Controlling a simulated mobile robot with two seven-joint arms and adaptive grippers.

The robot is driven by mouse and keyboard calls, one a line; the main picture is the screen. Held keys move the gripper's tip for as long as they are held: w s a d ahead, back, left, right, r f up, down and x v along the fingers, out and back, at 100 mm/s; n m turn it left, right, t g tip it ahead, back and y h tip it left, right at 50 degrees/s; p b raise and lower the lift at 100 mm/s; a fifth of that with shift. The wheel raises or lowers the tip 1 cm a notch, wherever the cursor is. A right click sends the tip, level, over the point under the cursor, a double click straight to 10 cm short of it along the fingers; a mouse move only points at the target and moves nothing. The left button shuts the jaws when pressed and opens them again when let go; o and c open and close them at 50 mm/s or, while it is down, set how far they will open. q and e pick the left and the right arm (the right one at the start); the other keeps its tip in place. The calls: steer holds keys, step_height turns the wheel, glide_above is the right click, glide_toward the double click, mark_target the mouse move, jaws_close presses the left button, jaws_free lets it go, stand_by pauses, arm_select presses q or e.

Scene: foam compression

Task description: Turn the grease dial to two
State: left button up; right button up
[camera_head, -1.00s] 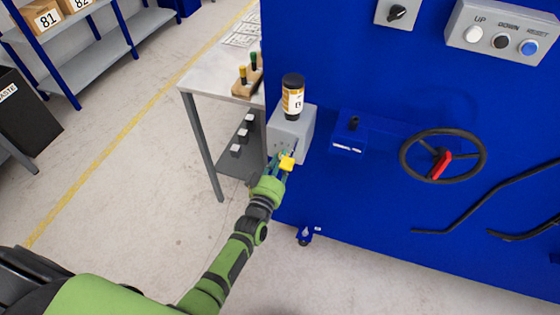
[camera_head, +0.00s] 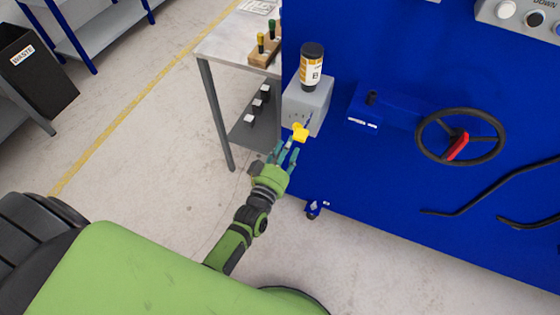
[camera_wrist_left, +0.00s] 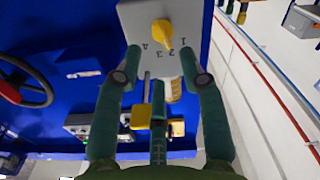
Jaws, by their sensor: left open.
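The yellow grease dial (camera_head: 300,132) is on the front of a grey box (camera_head: 318,104) fixed to the blue machine. In the left wrist view the dial (camera_wrist_left: 163,33) sits on a grey plate marked 1 to 4. In the left wrist view the gripper (camera_wrist_left: 162,64) has two fingers either side below the dial and a third lower in the middle. It appears empty and apart from the dial. My right gripper is out of view.
A dark bottle (camera_head: 311,68) with a labelled band stands on the grey box. A black handwheel (camera_head: 460,136) is to the right. A grey table (camera_head: 228,45) with a wooden rack stands to the left. The floor left of my arm is clear.

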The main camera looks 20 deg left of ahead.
arm_select(q)
steer(key=s, duration=0.6)
stand_by(0.3)
steer(key=s+f+m+g, duration=0.1)
steer(key=s+f+g, duration=0.3)
steer(key=f, duration=0.5)
steer(key=s+f+m+g+h, duration=0.1)
steer(key=s+f+m+g, duration=0.1)
steer(key=s+f, duration=0.45)
steer(key=s+f+m+g, duration=0.1)
steer(key=s+f+g, duration=0.2)
steer(key=f, duration=0.8)
steer(key=s+a+f+g, duration=0.2)
steer(key=s+f, duration=0.1)
steer(key=s, duration=0.4)
steer(key=s+a+f+m+g+y, duration=0.1)
steer(key=s+a+f+g, duration=0.1)
steer(key=s, duration=0.6)
steer(key=s+a+f+m+g, duration=0.1)
steer(key=s+a+f+g, duration=0.1)
steer(key=s+f+g, duration=0.2)
steer(key=s+f, duration=0.2)
steer(key=s, duration=0.1)
steer(key=shift+s+y, duration=0.3)
steer(key=shift+s, duration=0.1)
steer(key=shift+a+f, duration=0.1)
